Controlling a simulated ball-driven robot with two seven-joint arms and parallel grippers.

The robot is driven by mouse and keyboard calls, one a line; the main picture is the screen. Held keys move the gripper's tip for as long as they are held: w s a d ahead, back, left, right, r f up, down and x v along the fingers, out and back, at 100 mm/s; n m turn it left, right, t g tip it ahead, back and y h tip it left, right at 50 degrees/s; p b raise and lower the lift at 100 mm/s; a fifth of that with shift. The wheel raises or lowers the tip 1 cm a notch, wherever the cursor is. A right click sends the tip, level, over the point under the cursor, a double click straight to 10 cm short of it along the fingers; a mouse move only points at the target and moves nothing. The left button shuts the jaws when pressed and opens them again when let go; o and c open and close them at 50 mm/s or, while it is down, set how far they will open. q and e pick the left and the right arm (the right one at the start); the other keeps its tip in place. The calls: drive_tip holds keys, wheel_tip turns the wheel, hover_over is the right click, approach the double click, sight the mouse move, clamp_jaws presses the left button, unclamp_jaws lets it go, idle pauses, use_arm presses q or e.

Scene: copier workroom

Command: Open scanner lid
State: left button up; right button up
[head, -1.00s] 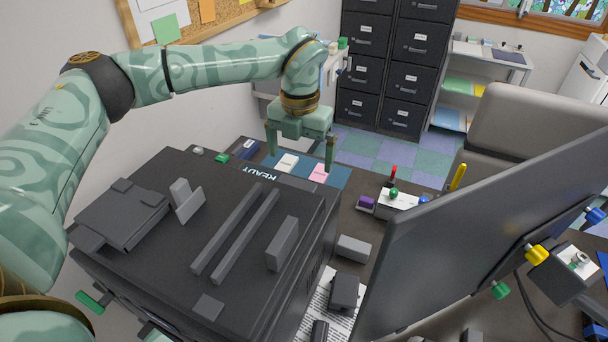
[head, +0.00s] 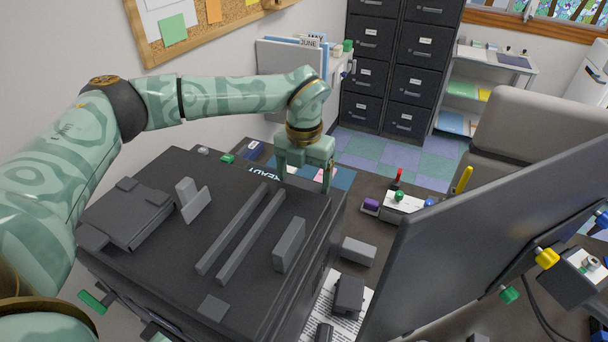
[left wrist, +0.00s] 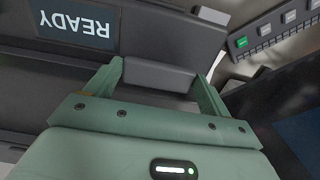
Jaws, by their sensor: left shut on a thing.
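The scanner is a large dark grey machine, and its lid (head: 165,262) lies flat and closed on top. My left gripper (head: 304,176) is at the machine's far edge, beside the READY display. In the left wrist view, the fingers of my left gripper (left wrist: 160,72) are on either side of a grey handle bar (left wrist: 157,77) at the edge, and are shut on it. In the head view the handle is hidden behind the gripper and the edge. The READY display (left wrist: 75,30) shows upside down in the left wrist view. My right gripper is not in view.
Grey blocks and long bars (head: 245,235) stand on the lid. A dark monitor (head: 490,230) fills the right. A pen holder (head: 402,200) and a small grey block (head: 358,250) are on the desk. Filing cabinets (head: 400,70) stand beyond.

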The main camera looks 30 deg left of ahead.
use_arm(q)
drive_tip(key=r+p, duration=0.4)
drive_tip(key=r, duration=0.1)
drive_tip(key=r+p, duration=0.2)
drive_tip(key=p, duration=0.1)
drive_tip(key=shift+s+r, duration=0.3)
drive_tip(key=r+p, duration=0.1)
drive_tip(key=s+r+p, duration=0.1)
drive_tip(key=r+p, duration=0.1)
drive_tip(key=r, duration=0.1)
drive_tip(key=shift+s+d+r+p, duration=0.1)
drive_tip(key=shift+s+p, duration=0.25)
drive_tip(key=shift+p, duration=0.05)
drive_tip(key=shift+s, duration=0.15)
drive_tip(key=shift+f, duration=0.35)
drive_tip(key=o, duration=1.3)
wheel_tip(320, 180, up, 17)
